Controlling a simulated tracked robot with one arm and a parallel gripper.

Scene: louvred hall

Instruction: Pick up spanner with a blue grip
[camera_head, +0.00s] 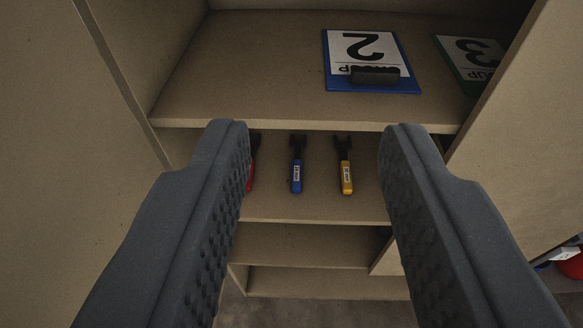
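The spanner with a blue grip (297,176) lies on a cabinet shelf near the middle of the view, its dark head toward the back under the shelf above. A spanner with a yellow grip (346,178) lies to its right. A spanner with a red grip (251,174) lies to its left, mostly hidden by my left finger. My gripper (313,130) is open and empty. Its two dark fingers frame the blue and yellow spanners in the picture, and nothing is between them at close range.
The shelf above (250,75) holds a blue clipboard (400,87) marked 2 and a green clipboard (470,62) marked 3. Its front edge overhangs the spanners. Cabinet side walls stand at left (60,130) and right (530,120). Lower shelves (310,245) look empty. A red object (572,265) shows at far right.

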